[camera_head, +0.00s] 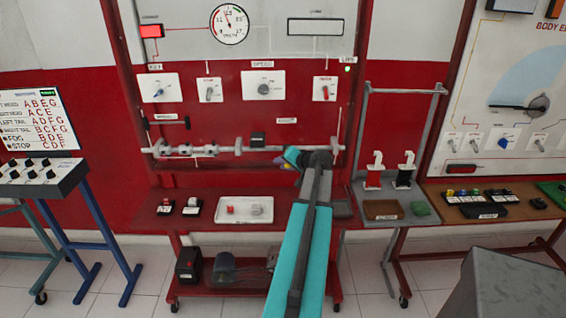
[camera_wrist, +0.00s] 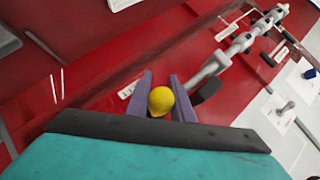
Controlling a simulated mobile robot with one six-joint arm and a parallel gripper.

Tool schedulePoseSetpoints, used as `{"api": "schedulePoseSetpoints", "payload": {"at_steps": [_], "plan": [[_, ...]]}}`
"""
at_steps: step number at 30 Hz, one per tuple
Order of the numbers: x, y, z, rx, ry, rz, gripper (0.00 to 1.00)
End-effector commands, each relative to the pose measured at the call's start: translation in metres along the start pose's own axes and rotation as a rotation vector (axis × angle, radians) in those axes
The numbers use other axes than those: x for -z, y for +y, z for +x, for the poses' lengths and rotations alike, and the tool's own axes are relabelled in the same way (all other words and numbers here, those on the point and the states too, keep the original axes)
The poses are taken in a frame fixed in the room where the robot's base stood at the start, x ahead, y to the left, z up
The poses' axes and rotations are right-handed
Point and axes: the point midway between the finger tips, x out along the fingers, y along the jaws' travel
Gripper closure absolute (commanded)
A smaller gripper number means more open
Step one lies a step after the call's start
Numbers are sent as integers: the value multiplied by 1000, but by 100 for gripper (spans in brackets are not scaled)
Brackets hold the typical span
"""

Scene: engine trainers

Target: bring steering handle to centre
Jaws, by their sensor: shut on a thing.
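The steering handle shows as a round yellow knob (camera_wrist: 161,100) in the wrist view. It sits between the two purple fingers of my gripper (camera_wrist: 160,93), which is shut on it. In the head view my gripper (camera_head: 284,162) is just below the right half of a grey linkage rod (camera_head: 225,151) on the red panel. Only a small bit of yellow shows there, and the handle's stem is hidden. The rod also shows in the wrist view (camera_wrist: 240,42), beyond the fingers.
A red bench below holds a white tray (camera_head: 262,210) and small switches (camera_head: 166,206). Above the rod are white switch plates (camera_head: 263,86) and a dial (camera_head: 229,24). A grey frame stand (camera_head: 361,130) rises close to the right of my arm.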

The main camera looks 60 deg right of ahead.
Motion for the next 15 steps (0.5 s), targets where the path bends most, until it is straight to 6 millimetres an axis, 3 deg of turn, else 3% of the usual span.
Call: {"api": "schedulePoseSetpoints", "payload": {"at_steps": [5, 6, 8, 15], "plan": [[-1, -4, 1, 10, -5, 0, 100], [0, -4, 1, 10, -4, 0, 73], [0, -3, 1, 9, -3, 1, 62], [2, 1, -1, 3, 1, 1, 60]]}}
